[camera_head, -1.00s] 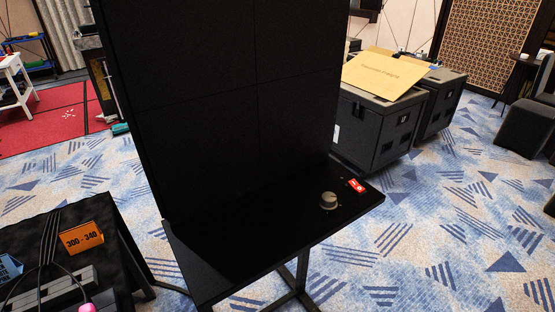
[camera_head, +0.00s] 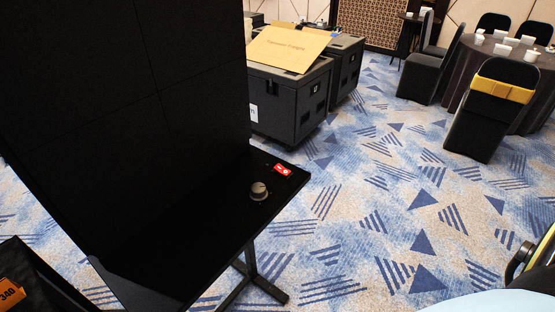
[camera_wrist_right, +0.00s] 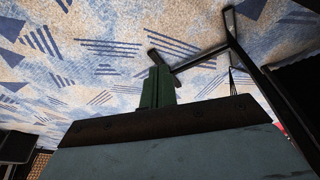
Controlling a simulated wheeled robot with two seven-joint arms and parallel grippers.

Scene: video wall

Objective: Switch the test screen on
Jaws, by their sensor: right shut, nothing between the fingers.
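The test screen (camera_head: 110,90) is a tall black panel of several tiles at the left of the head view, and its face is dark. A black shelf (camera_head: 185,235) juts out below it. On the shelf's right end are a grey round knob (camera_head: 259,190) and a small red-and-white item (camera_head: 284,170), too small to read. My right gripper (camera_wrist_right: 158,85) shows in the right wrist view, shut and empty above the carpet, with the stand's dark legs (camera_wrist_right: 215,55) beyond it. It is apart from the knob. My left gripper is not in view.
Dark flight cases (camera_head: 290,100) with a cardboard sheet (camera_head: 290,48) on top stand behind the shelf. A table (camera_head: 490,75) with chairs is at the far right. An orange sign (camera_head: 10,293) shows at lower left. Open patterned carpet lies right of the shelf.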

